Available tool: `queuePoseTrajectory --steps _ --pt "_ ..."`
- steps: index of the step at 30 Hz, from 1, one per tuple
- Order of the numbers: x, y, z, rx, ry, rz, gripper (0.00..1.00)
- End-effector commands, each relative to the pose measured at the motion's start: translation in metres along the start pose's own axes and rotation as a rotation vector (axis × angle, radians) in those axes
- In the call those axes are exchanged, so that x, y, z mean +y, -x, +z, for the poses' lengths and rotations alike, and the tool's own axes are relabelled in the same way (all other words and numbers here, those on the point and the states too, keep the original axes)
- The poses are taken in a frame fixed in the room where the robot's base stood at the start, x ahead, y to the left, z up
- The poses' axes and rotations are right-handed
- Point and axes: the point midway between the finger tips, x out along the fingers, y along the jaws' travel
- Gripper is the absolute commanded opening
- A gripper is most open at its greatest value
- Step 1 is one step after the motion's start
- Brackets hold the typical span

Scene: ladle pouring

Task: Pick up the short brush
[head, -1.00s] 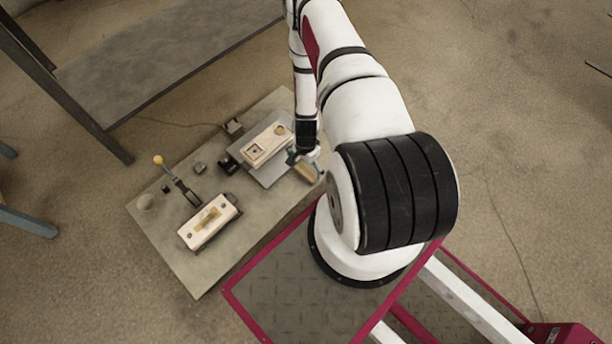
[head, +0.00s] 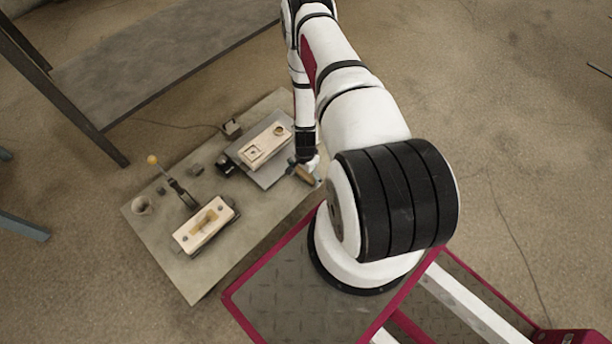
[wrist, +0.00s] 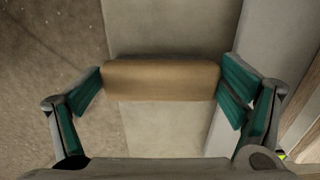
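The short brush shows as a plain tan wooden block (wrist: 162,80) across the middle of the wrist view. It also shows in the head view (head: 305,174), near the right edge of the worktable (head: 235,265). No bristles are visible. My gripper (wrist: 161,82) has one teal-padded finger at each end of the block. The fingers stand wide apart, and their pads look close to or against the block's ends. The pictures do not show whether they press on it. In the head view my gripper (head: 304,172) is low over the table at the block.
A grey plate (head: 271,178) with a pale wooden mould box (head: 266,146) lies just left of the brush. Another mould box (head: 205,226), a yellow-knobbed handle tool (head: 177,185) and a small cup (head: 142,206) stand further left. Open floor borders the table.

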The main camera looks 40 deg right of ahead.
Motion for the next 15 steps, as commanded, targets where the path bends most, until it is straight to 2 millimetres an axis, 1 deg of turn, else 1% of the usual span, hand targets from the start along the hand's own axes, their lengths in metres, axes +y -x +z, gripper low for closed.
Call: queuePoseTrajectory --steps 1,3,5,6,15 --pt "0.0001 0.0001 0.0000 0.000 0.000 0.000 0.68" --pt "0.0001 0.0001 0.0001 0.000 0.000 0.000 0.54" --pt "0.0001 0.0000 0.0001 0.000 0.000 0.000 0.54" --pt "0.0001 0.0001 0.0001 0.000 0.000 0.000 0.49" --pt "0.0002 0.0032 0.0001 0.000 0.000 0.000 0.49"
